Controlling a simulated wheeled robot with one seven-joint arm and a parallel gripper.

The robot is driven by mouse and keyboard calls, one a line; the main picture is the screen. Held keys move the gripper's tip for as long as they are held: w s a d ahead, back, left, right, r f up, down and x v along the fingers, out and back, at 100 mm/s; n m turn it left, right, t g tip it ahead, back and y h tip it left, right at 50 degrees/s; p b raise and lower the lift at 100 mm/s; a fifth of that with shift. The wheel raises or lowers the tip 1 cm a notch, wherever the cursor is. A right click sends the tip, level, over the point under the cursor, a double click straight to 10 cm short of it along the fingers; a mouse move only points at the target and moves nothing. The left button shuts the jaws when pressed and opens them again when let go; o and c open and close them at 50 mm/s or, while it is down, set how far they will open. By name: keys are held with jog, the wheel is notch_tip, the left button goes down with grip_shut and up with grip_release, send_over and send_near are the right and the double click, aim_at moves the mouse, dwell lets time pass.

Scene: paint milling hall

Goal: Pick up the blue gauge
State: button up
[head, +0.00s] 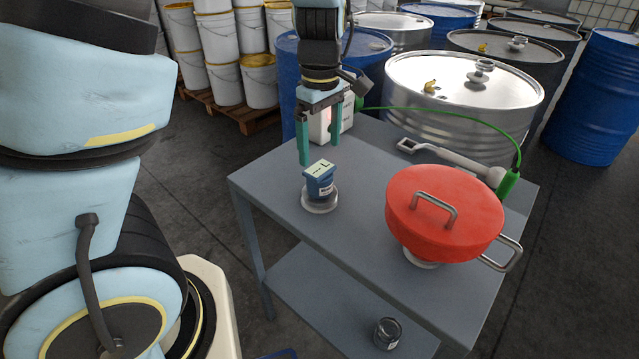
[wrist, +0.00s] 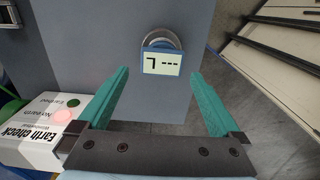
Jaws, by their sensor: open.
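The blue gauge (head: 319,184) stands on the grey table on a round clear base, its pale display facing up. In the wrist view the gauge (wrist: 162,61) shows beyond the fingertips, roughly centred between them. My gripper (head: 321,143) is open and empty, pointing down, with teal fingers above and just behind the gauge in the head view. The fingers (wrist: 161,75) also show apart in the wrist view, with nothing between them close to the palm.
A white box (head: 325,124) is behind my gripper. A grey tool with a green cable (head: 455,160) lies at the back. A glass jar (head: 387,333) sits on the lower shelf. Drums stand behind.

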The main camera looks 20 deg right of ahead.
aim_at(320, 181)
notch_tip(320, 181, down, 10)
jog(key=shift+s+a+r, duration=0.1)
dwell(0.4)
jog(key=shift+c, duration=0.2)
jog(key=c, duration=1.3)
